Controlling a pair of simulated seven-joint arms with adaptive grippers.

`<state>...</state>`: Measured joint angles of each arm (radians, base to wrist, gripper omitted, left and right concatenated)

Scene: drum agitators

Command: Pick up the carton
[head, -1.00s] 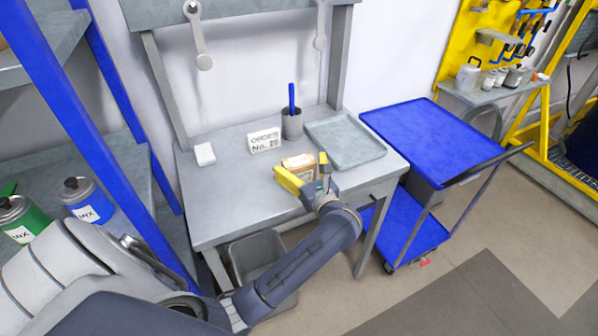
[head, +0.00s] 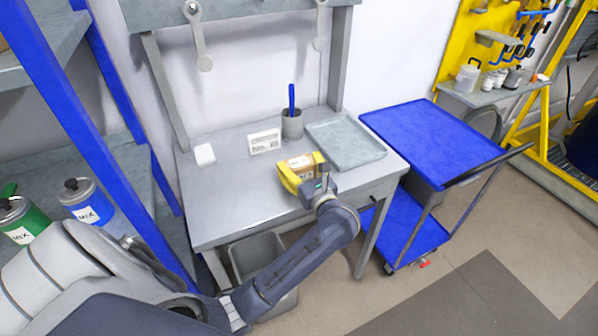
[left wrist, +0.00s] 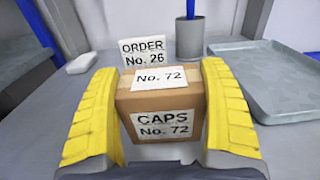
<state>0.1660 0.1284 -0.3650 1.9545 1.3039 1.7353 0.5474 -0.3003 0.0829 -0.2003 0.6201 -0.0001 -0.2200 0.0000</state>
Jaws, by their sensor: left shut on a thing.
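The carton (head: 299,166) is a small brown box on the grey workbench. In the left wrist view the carton (left wrist: 163,103) has white labels reading "CAPS No. 72" in front and "No. 72" on top. My left gripper (head: 303,173) has its yellow fingers shut on the carton, one on each side. In the left wrist view the fingers (left wrist: 162,115) stand against its left and right sides. Whether the carton touches the bench is hard to tell. My right gripper is not in view.
An order card reading "ORDER No. 26" (left wrist: 146,50) stands behind the carton. A grey cup with a blue pen (head: 292,125) and a grey tray (head: 345,142) are at the back. A white block (head: 204,155) lies at left. A blue cart (head: 432,140) stands at right.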

